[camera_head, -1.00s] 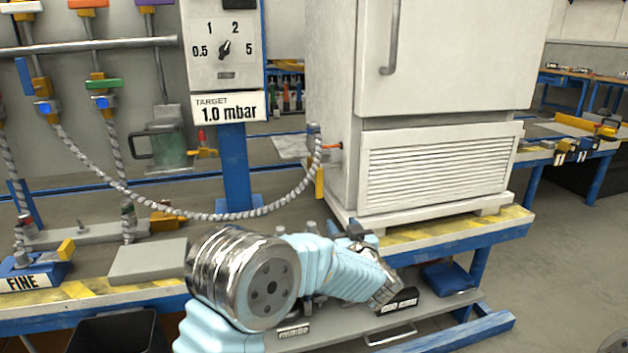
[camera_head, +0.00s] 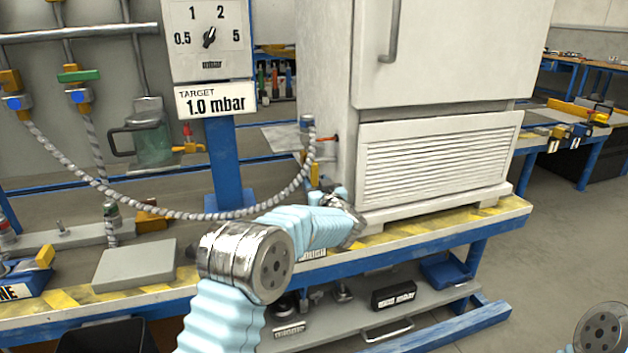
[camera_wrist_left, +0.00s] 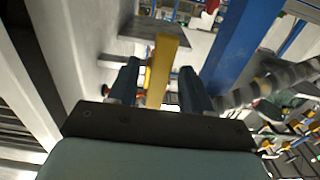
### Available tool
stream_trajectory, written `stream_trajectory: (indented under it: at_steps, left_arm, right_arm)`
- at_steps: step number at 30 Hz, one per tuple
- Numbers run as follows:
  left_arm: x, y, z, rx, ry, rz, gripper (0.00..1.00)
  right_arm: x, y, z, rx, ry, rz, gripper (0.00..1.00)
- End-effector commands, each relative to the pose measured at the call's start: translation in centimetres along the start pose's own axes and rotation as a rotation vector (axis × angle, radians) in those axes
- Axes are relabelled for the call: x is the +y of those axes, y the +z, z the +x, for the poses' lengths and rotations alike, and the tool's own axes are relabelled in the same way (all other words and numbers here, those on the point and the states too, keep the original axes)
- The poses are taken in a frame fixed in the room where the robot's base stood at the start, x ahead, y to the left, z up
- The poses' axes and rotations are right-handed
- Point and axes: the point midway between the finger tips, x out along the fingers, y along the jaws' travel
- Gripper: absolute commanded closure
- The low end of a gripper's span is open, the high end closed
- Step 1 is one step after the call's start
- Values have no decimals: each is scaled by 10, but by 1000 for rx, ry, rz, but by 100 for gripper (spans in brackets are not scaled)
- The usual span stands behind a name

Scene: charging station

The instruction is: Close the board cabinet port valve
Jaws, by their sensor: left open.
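The white board cabinet (camera_head: 335,75) stands on the bench. On its left side is a port with an orange stub (camera_head: 327,139), where a grey braided hose (camera_head: 245,209) connects. The valve's yellow lever (camera_head: 315,172) hangs downward there, partly hidden by my gripper. My left gripper (camera_head: 322,188) is at the lever, low beside the cabinet's left side. In the left wrist view the yellow lever (camera_wrist_left: 162,68) lies between the two dark fingers of my open left gripper (camera_wrist_left: 160,85). A gap shows on each side of it. My right gripper is out of view.
A gauge panel (camera_head: 208,57) with a "1.0 mbar" target sign stands on a blue post (camera_head: 226,160) left of the cabinet. A grey block (camera_head: 135,265) lies on the bench. A glass jar (camera_head: 150,140) is behind. The floor at right is clear.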

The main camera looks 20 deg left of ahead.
Motion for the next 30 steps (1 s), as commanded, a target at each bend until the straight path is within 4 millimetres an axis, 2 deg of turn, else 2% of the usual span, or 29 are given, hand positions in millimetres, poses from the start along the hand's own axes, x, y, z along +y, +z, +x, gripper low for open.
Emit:
stream_trajectory:
  at_steps: [5, 14, 24, 30]
  left_arm:
    - [0, 0, 16, 1, -1, 0, 51]
    - [0, 0, 19, 0, 0, 0, 51]
    - [0, 0, 19, 0, 0, 0, 100]
    - [0, 0, 18, 0, 0, 0, 100]
  right_arm:
    - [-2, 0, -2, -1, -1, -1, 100]
    - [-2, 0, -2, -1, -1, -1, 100]
    - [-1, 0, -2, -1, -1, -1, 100]
    - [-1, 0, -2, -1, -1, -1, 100]
